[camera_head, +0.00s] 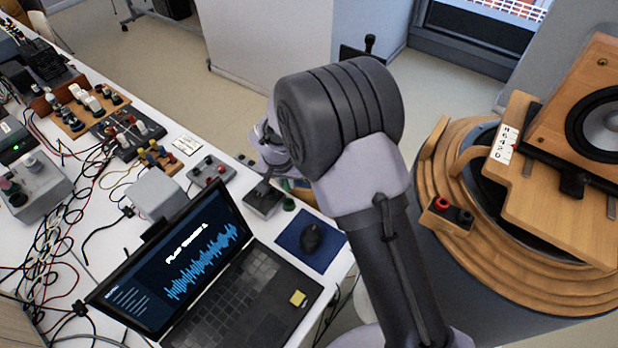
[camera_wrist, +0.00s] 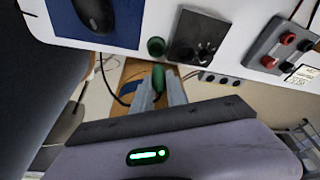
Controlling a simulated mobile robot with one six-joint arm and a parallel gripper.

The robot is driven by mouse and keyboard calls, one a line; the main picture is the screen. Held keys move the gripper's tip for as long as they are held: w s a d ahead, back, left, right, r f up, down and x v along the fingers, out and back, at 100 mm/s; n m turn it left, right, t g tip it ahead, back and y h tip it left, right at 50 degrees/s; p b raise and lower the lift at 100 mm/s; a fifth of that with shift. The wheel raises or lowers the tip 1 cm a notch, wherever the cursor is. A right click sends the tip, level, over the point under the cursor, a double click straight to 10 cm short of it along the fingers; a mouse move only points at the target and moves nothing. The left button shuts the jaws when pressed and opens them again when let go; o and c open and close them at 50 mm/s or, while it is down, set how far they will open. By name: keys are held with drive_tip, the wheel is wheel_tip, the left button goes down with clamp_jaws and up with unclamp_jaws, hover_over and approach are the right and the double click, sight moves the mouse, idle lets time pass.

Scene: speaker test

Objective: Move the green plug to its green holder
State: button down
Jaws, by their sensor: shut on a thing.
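A green plug (camera_wrist: 158,77) shows in the wrist view, upright in the picture between the two fingertips of my gripper (camera_wrist: 160,92). My gripper is shut on it. The green holder (camera_wrist: 156,46), a small round green piece, sits on the white table near its edge, just above the plug in the wrist view and apart from it there. The holder also shows in the head view (camera_head: 289,205), beside the mouse mat. In the head view my arm hides most of my gripper, and I cannot make out the plug there.
A dark box (camera_wrist: 199,38) stands beside the holder. A mouse (camera_head: 311,238) lies on a blue mat (camera_head: 325,259), with an open laptop (camera_head: 228,285) nearby. Cables and several devices crowd the table's left. A wooden speaker stand (camera_head: 530,240) is at right.

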sight(288, 193)
drive_tip(key=shift+f, duration=0.25)
wheel_tip(288, 193, down, 3)
drive_tip(key=shift+s+f+b, duration=0.1)
drive_tip(key=shift+f+b, duration=0.05)
drive_tip(key=shift+b, duration=0.8)
drive_tip(key=shift+f+b, duration=0.4)
drive_tip(key=shift+b, duration=0.1)
drive_tip(key=shift+f+b, duration=0.1)
drive_tip(key=shift+b, duration=0.65)
drive_tip(key=shift+f+b, duration=0.9)
drive_tip(key=c, duration=1.3)
unclamp_jaws()
drive_tip(key=shift+d+r, duration=0.1)
drive_tip(key=shift+o, duration=0.2)
